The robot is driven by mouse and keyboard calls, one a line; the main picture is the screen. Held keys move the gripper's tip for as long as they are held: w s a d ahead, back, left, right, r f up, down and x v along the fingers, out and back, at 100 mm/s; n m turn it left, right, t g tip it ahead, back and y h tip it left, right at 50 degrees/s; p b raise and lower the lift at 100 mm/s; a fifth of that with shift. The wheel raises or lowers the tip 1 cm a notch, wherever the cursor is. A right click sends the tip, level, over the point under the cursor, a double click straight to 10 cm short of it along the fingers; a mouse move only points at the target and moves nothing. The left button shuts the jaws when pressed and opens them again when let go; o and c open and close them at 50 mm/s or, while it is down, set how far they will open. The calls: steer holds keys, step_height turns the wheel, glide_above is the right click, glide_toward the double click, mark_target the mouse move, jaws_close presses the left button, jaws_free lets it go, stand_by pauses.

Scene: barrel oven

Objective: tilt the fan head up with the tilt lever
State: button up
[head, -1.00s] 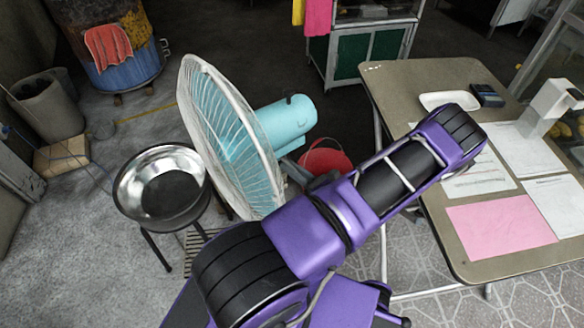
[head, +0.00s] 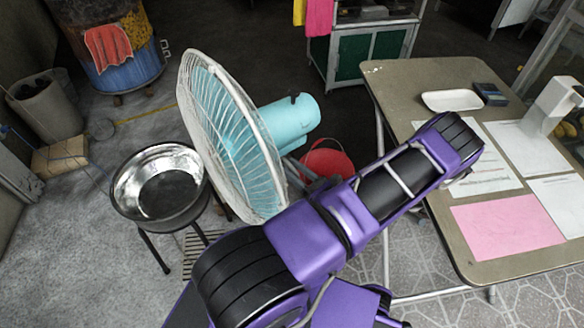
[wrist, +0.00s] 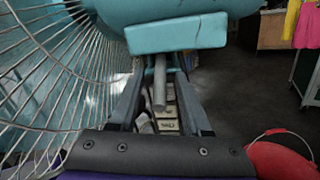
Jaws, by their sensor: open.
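The fan has a turquoise motor housing (head: 290,120) and a round wire cage (head: 230,140) that faces left. In the wrist view the underside of the turquoise fan head (wrist: 175,35) fills the top, and the cage (wrist: 50,80) fills the left. A grey rod, which looks like the tilt lever (wrist: 160,88), hangs below the head. My gripper (wrist: 160,75) is open, with one finger on each side of the rod and gaps visible between. In the head view the gripper is hidden behind my purple arm.
A red bucket (head: 327,163) stands behind the fan; it also shows in the wrist view (wrist: 280,160). A metal bowl on a stand (head: 160,187) is left of the fan. A table (head: 400,80) with papers and a white tray (head: 452,100) is at right. Floor at left is partly clear.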

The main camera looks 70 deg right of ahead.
steer(key=shift+s, duration=0.1)
steer(key=v, duration=1.7)
steer(key=shift+s+a, duration=0.1)
